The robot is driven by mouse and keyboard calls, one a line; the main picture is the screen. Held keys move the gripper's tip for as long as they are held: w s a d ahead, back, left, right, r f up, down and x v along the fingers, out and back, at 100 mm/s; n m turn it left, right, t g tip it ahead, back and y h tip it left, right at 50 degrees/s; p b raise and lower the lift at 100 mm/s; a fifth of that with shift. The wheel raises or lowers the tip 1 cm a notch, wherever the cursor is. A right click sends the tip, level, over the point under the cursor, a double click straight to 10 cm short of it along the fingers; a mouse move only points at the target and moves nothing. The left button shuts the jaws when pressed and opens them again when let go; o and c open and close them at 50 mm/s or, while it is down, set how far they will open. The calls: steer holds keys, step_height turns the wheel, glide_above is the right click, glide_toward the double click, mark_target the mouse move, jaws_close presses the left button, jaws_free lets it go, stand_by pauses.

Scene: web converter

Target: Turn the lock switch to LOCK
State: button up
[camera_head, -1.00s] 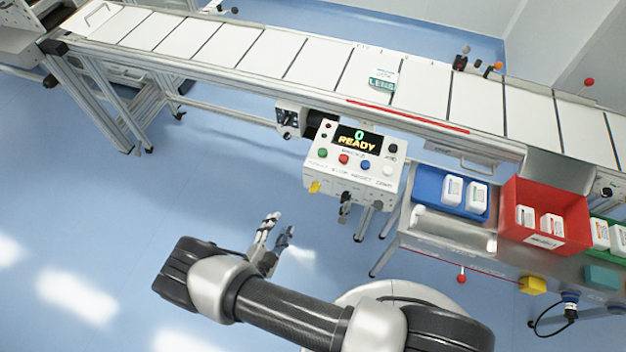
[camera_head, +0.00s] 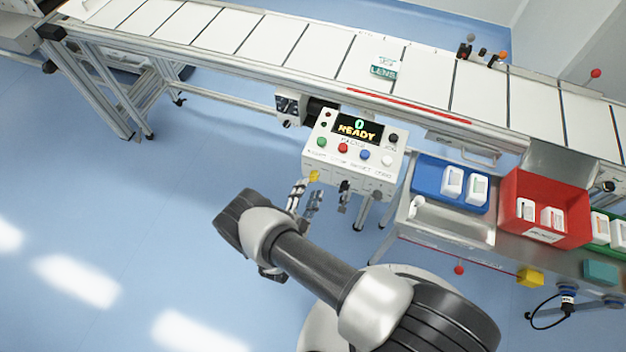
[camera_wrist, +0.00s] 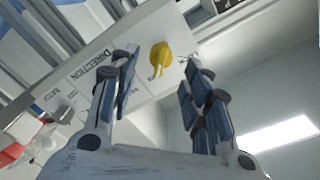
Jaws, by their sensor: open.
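A yellow knob (camera_head: 314,176) sits at the lower left of the white control box (camera_head: 378,180). The word DIRECTION is printed on the panel (camera_wrist: 135,28). My gripper (camera_head: 306,194) is open and empty just below the yellow knob. In the wrist view its fingers (camera_wrist: 160,72) frame the knob on either side; contact does not show.
A dark switch (camera_head: 344,190) hangs right of the yellow knob. Coloured buttons and a READY display (camera_head: 357,130) are on the box face. The conveyor (camera_head: 300,50) runs behind. Blue (camera_head: 426,180) and red (camera_head: 516,212) bins stand at right. The floor at left is clear.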

mark_target(313, 179)
steer(key=x, duration=0.5)
steer(key=shift+c, duration=0.6)
jaws_close()
